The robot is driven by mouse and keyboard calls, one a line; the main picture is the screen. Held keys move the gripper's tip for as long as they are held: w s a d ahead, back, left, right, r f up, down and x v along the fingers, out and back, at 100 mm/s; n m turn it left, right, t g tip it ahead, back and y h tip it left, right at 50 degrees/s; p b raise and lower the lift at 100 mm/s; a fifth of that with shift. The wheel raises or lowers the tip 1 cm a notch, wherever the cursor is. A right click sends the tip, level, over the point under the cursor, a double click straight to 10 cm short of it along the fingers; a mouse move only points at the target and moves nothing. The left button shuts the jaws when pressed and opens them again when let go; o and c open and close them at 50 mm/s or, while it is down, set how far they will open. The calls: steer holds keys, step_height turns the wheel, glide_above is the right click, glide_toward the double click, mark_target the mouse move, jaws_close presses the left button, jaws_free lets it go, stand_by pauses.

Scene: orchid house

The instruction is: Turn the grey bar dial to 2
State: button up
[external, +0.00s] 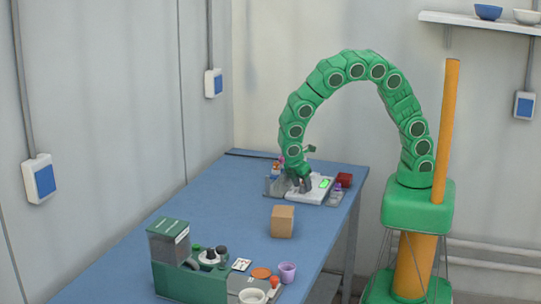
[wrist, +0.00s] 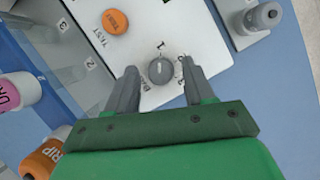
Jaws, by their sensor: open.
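The grey bar dial (wrist: 161,71) is a small round knob on a white panel (wrist: 205,40). It sits between the two fingers of my gripper (wrist: 158,66) in the wrist view. The gripper is open, with one finger on each side of the dial and gaps visible. Small marks ring the dial; a 1 shows above it, and the others are partly hidden or too small to read surely. I cannot tell exactly which mark the bar points to. In the external view, my gripper (external: 304,184) is down at the white device (external: 314,193), and the dial is hidden.
An orange TEST button (wrist: 115,22) is on the same panel. Labelled bottles (wrist: 45,155) stand at lower left, and a grey-capped bottle (wrist: 263,16) at upper right. A cardboard box (external: 282,221) and a green machine (external: 188,270) stand nearer on the blue table (external: 200,215).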

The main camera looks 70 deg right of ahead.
jaws_close()
stand_by(0.3)
steer(key=shift+m, duration=0.3)
steer(key=m+g, duration=0.1)
steer(key=m, duration=0.1)
steer(key=m+g+y, duration=0.1)
steer(key=m, duration=0.2)
steer(key=shift+w+d+m, duration=0.1)
steer(key=shift+w+m, duration=0.05)
steer(key=shift+m, duration=0.15)
steer(key=m+y, duration=0.1)
steer(key=m, duration=0.1)
steer(key=m+y, duration=0.1)
steer(key=m, duration=0.2)
steer(key=shift+d+m+g, duration=0.15)
steer(key=shift+m+g, duration=0.15)
steer(key=shift+g, duration=0.1)
jaws_free()
